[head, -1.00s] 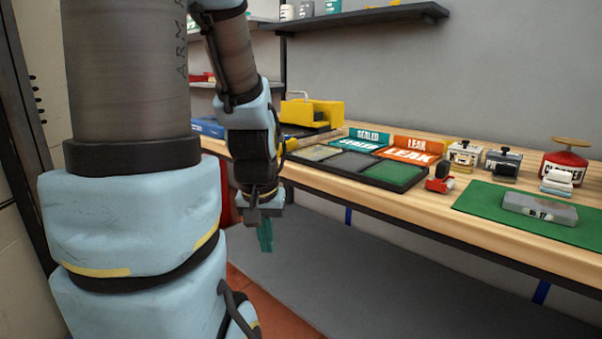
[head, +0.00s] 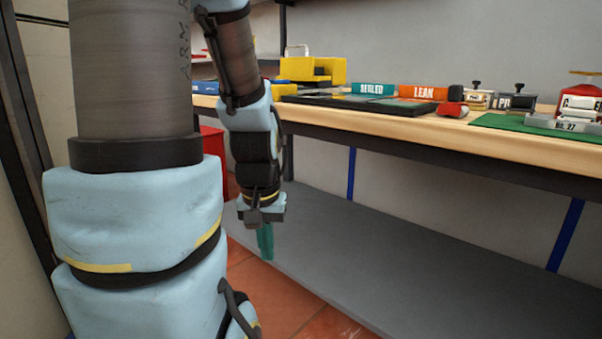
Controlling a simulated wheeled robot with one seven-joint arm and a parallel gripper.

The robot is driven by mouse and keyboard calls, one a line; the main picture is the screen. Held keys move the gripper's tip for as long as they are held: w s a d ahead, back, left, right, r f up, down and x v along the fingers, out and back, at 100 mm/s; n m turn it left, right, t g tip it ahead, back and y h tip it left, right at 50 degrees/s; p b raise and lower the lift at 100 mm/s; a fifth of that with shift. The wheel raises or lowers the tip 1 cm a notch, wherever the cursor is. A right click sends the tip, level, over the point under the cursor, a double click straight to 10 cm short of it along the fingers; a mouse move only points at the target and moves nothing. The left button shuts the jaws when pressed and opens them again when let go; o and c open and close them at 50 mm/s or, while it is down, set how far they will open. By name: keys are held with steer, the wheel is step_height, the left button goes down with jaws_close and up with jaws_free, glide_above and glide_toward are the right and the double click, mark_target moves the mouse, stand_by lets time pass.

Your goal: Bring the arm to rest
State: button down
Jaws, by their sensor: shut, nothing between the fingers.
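My gripper (head: 265,242) hangs pointing down at the end of my arm, left of the middle in the head view. Its teal fingers are together with nothing seen between them. It is in front of the workbench (head: 440,135), below the level of its top and apart from it. My own near arm links fill the left of the view and hide what is behind them.
On the bench stand a yellow holder (head: 312,70), a black tray (head: 360,103) with a teal SEALED sign (head: 373,90) and an orange LEAK sign (head: 423,92), and a red container (head: 580,101). A grey lower shelf (head: 400,260) lies beneath. Red tile floor (head: 290,300) shows bare.

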step_height(320, 180, up, 38)
steer(key=p, duration=3.8)
steer(key=shift+p, duration=0.3)
